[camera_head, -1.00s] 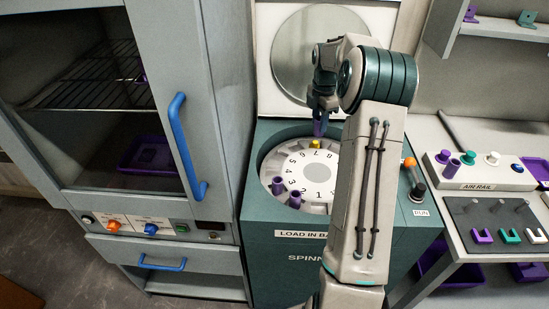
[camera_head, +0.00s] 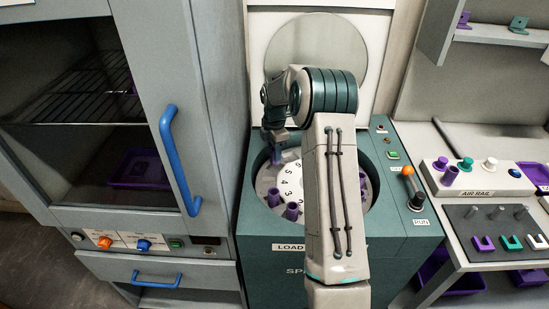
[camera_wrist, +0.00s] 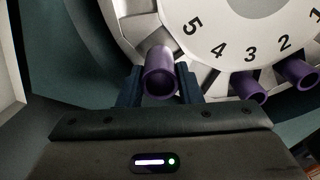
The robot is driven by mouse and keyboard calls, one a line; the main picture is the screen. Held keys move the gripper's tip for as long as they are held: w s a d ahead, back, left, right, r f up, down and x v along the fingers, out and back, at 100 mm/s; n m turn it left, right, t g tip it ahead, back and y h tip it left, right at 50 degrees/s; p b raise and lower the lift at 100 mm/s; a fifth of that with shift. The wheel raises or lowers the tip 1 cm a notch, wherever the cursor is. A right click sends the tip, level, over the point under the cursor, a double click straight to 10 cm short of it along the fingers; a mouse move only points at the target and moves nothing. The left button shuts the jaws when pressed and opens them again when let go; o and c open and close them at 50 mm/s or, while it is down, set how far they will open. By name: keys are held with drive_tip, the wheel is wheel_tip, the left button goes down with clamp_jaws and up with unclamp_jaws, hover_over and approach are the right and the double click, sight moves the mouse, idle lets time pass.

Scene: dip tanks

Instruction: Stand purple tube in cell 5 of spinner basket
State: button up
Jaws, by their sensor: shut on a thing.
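The purple tube (camera_wrist: 160,80) is held between the two dark fingers of my gripper (camera_wrist: 159,88) in the wrist view. Its open end faces the camera. The spinner basket (camera_wrist: 230,30) is a pale dial with numbered cells. The tube is at its rim, close to the printed 5 and 4; I cannot tell whether it is inside a cell or just above one. In the head view my gripper (camera_head: 275,143) is over the basket's left rim, near the 5. Two other purple tubes (camera_head: 273,197) (camera_head: 292,211) stand in front-left cells.
The spinner housing (camera_head: 262,235) surrounds the basket. A cabinet with a blue handle (camera_head: 180,160) stands close on the left. On the right are an orange-topped lever (camera_head: 408,171) and an air rail (camera_head: 478,178) with pegs.

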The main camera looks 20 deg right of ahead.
drive_tip(key=shift+f+p, duration=0.35)
drive_tip(key=shift+f, duration=1.8)
drive_tip(key=o, duration=1)
